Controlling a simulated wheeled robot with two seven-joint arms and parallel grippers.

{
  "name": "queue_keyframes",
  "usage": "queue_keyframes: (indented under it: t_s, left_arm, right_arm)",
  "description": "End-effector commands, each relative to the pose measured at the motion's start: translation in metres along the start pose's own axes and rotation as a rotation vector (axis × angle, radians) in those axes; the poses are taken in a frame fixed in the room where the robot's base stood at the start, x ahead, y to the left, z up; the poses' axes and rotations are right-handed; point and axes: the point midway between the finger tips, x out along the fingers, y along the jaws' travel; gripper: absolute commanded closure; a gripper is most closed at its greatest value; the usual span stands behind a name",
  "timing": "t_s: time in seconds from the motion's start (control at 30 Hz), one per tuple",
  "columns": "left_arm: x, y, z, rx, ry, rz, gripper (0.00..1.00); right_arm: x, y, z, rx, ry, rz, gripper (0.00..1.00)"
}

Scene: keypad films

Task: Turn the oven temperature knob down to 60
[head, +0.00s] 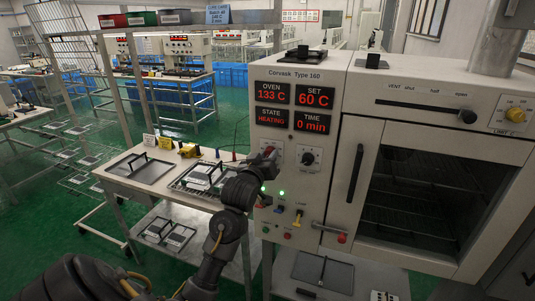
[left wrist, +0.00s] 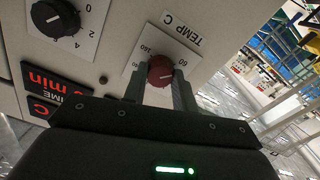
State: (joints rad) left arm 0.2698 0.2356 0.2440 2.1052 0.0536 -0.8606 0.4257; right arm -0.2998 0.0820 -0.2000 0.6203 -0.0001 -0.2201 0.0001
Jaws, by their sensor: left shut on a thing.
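The oven (head: 310,75) is a pale cabinet marked "Corvask Type 160". Its displays read OVEN 133 C, SET 60 C (head: 314,96), STATE HEATING and TIME 0 min. The temperature knob (left wrist: 161,71) is red and sits on a white plate marked TEMP C, with 60 and 160 legible in the left wrist view. My left gripper (left wrist: 160,88) is shut on this knob, one finger on each side. In the head view my left gripper (head: 268,158) is at the panel's left edge and mostly hides the knob. My right gripper is in neither view.
A black timer knob (head: 308,158) is just right of the temperature knob. Switches (head: 298,217) and green lights sit below. The glass oven door (head: 430,200) is closed. A bench (head: 125,187) with trays stands to the left.

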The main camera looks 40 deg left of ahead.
Motion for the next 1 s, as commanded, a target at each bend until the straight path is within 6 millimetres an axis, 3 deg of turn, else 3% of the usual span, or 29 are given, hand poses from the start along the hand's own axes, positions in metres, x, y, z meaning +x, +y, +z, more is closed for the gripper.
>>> queue_keyframes:
  t_s: [0.5,0.53,0.7,1.0]
  left_arm:
    - [0.0001,-0.0001,0.001,-0.019,-0.002,0.0,0.95]
    - [0.0001,-0.0001,0.001,-0.019,-0.002,0.0,0.71]
    - [0.0,0.0,0.0009,-0.019,-0.002,0.0,0.51]
    - [-0.0019,-0.0002,0.0011,-0.018,-0.001,0.0,0.51]
  right_arm:
    - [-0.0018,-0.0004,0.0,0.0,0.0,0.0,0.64]
    - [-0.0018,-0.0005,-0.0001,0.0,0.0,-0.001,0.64]
    - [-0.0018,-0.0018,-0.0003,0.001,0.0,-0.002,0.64]
    - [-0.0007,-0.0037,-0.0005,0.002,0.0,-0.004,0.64]
